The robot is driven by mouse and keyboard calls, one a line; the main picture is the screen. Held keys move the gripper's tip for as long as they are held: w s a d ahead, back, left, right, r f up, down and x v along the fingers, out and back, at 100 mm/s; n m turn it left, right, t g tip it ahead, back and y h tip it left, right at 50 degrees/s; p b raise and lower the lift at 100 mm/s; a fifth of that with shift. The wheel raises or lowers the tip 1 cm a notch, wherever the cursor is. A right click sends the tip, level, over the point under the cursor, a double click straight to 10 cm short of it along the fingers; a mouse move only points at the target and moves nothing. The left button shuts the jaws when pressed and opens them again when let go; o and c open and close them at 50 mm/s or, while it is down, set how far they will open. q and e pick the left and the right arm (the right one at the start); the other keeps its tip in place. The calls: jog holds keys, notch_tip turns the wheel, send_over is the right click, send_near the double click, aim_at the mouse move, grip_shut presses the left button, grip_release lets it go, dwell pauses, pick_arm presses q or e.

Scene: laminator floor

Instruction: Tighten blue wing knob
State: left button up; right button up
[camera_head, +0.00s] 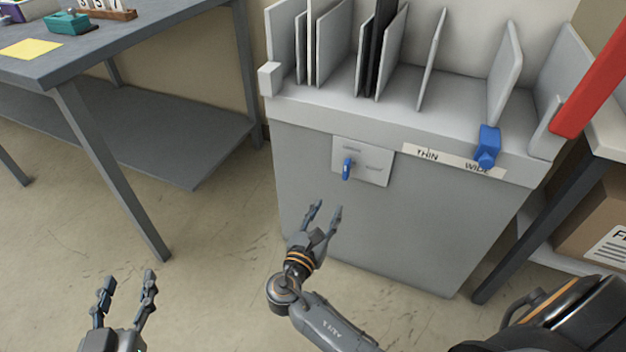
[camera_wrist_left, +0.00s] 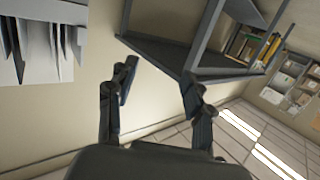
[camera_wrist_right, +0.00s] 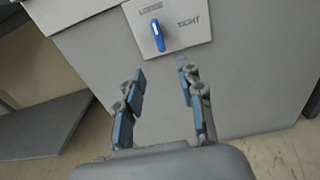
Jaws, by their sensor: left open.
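The blue wing knob (camera_head: 347,169) sits on a pale plate (camera_head: 371,177) on the front of a grey cabinet. In the right wrist view the knob (camera_wrist_right: 157,34) stands nearly upright between the words LOOSE and TIGHT. My right gripper (camera_head: 323,213) is open and empty, below and in front of the knob, with a gap to it. In the right wrist view its fingers (camera_wrist_right: 160,77) point toward the plate. My left gripper (camera_head: 131,282) is open and empty over the floor at lower left, away from the cabinet.
A second blue part (camera_head: 487,148) sits on the THIN/WIDE strip (camera_head: 438,158) at the cabinet's top edge. Upright dividers (camera_head: 432,60) stand above. A grey table (camera_head: 120,45) is at left, a cardboard box (camera_head: 597,215) at right. Floor in front is clear.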

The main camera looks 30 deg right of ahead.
jog(key=b, duration=0.2)
send_near(345, 171)
jog(key=x, duration=0.3)
jog(key=b+x, duration=0.1)
jog(key=x, duration=0.4)
jog(key=shift+w+d+f, duration=0.15)
jog(key=shift+w+d, duration=0.1)
jog(key=shift+d, duration=0.05)
pick_arm(q)
jog(key=s+r+t+h, duration=0.3)
jog(key=r+t, duration=0.6)
jog(key=r, duration=0.6)
jog(key=shift+s+d+t, duration=0.3)
jog(key=shift+s+d, duration=0.05)
jog(key=shift+s, duration=0.25)
pick_arm(e)
jog(key=shift+w+d, duration=0.3)
jog(key=shift+d, duration=0.05)
pick_arm(q)
jog(key=shift+r, duration=0.1)
pick_arm(e)
grip_shut()
